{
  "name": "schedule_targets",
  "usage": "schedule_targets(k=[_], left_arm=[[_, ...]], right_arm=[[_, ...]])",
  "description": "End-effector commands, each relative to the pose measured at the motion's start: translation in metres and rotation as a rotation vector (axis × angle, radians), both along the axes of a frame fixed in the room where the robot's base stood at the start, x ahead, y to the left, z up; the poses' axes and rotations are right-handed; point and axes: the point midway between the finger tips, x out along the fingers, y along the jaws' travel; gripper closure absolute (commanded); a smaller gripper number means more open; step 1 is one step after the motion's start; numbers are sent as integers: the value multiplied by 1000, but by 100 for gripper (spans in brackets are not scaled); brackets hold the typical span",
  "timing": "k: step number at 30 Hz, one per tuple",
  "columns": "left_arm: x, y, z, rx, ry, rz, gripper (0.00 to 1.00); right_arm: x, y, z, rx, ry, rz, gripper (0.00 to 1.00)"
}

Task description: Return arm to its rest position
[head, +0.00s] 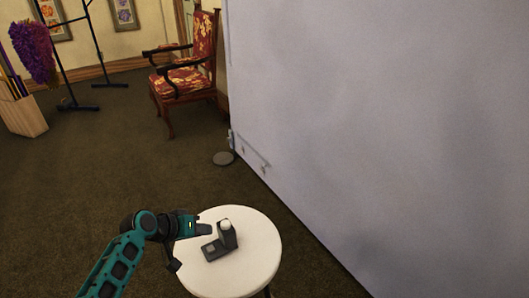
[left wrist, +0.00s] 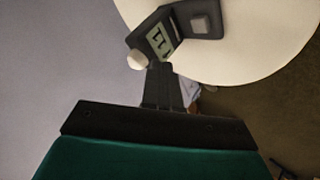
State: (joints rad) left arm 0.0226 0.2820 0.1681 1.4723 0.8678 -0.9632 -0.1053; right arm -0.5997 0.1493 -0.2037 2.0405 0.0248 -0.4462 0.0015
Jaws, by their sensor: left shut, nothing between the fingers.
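My left arm comes in from the bottom left of the head view. Its gripper (head: 204,230) is at the left part of a round white table (head: 262,250). In the left wrist view the dark fingers (left wrist: 160,72) are together and hold nothing. A small dark L-shaped device (head: 228,238) with a white knob on top stands on the table, just right of the gripper. In the left wrist view the device (left wrist: 150,38) shows a pale panel with dark marks, and the fingertips overlap its edge in the picture. I cannot tell whether they touch. My right gripper is not in view.
A large pale wall panel (head: 380,120) stands close on the right of the table. A red patterned armchair (head: 185,82), a dark stand (head: 78,105) and a wooden box (head: 22,115) stand farther back. The carpet at left is clear.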

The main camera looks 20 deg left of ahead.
Motion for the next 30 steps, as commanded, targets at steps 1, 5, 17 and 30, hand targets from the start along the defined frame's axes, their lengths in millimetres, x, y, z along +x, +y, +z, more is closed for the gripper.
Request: schedule_targets(k=[1,5,17,30], left_arm=[[0,0,0,1,0,0,100],[-15,-7,-13,58,2,-7,100],[-140,-99,-29,470,-237,-167,100],[-168,-131,-5,531,-361,-221,100]], right_arm=[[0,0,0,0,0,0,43],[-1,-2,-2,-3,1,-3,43],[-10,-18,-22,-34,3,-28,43],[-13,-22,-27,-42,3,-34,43]])
